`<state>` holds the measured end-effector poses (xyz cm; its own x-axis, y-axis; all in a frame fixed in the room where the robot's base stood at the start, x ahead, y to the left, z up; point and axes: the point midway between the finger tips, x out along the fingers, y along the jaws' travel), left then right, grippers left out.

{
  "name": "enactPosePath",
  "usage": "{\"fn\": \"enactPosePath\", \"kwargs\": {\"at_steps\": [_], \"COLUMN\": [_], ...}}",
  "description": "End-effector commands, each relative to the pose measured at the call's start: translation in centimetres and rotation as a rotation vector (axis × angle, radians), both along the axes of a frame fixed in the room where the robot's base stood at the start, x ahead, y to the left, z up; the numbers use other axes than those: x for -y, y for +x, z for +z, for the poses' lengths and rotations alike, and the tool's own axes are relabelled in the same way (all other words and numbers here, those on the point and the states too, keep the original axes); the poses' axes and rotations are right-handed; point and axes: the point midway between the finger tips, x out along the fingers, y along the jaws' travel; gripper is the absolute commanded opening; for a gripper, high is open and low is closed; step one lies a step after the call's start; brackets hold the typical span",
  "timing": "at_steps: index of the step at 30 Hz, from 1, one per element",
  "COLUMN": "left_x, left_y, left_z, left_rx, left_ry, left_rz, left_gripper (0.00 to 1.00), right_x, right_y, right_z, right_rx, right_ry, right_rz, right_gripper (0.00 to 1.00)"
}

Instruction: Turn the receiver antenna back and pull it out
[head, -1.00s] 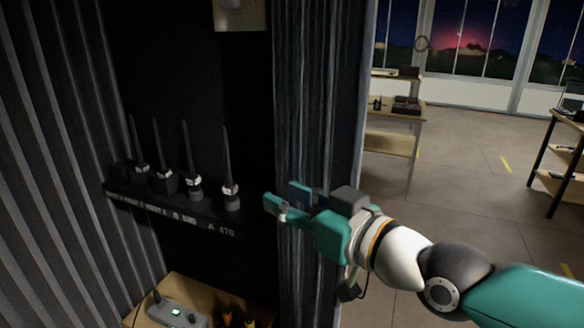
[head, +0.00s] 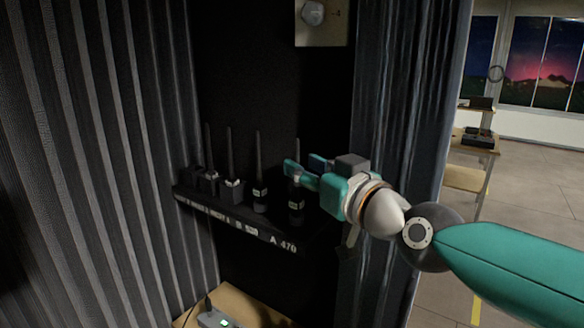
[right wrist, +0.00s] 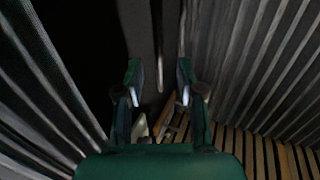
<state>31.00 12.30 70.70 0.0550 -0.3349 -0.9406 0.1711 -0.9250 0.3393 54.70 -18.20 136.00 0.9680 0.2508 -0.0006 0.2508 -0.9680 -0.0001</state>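A grey receiver (head: 214,319) with a small green-lit screen lies at the bottom of the head view, partly cut off by the frame edge. A short dark antenna stub (head: 207,302) rises at its left end. Several black upright antennas (head: 258,160) on dark bases stand on a black shelf (head: 262,236). The rightmost one (head: 296,207) is above the label A 470. My right gripper (head: 304,165) is open, in front of that antenna's upper part; contact cannot be told. In the right wrist view its fingers (right wrist: 160,82) are apart, with a dark rod between or beyond them. My left gripper is out of view.
The receiver lies on a wooden surface (head: 245,305) below the shelf. Dark ribbed curtains flank this nook on the left (head: 100,150) and right (head: 405,130). A pale wall box (head: 322,22) is above. A wooden table (head: 474,150) stands beyond at the right.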

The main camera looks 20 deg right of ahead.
Motion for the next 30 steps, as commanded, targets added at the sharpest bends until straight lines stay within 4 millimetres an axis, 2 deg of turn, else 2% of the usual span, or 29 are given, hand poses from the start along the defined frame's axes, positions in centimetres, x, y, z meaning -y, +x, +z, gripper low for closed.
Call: {"fn": "enactPosePath", "kwargs": {"at_steps": [3,7,18,20,25,30], "left_x": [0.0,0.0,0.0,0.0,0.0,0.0], "left_y": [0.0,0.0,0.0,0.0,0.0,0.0], "left_z": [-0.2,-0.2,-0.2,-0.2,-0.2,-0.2], "left_rx": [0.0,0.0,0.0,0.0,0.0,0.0], "left_ry": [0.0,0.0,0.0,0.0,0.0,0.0], "left_rz": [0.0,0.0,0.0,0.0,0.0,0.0], "left_gripper": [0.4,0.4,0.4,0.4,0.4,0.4], "right_x": [-0.4,-0.7,-0.7,-0.7,-0.7,-0.7], "right_y": [1.6,2.7,3.1,3.1,3.1,3.1], "right_z": [-0.1,0.0,0.0,0.0,0.0,0.0], "right_rx": [-0.001,0.0,0.0,0.0,0.0,0.0], "right_ry": [0.0,0.0,0.0,0.0,0.0,0.0], "right_rz": [0.0,-0.001,-0.002,-0.002,-0.002,-0.003], "right_gripper": [0.38,0.38,0.38,0.3,0.01,0.0]}}
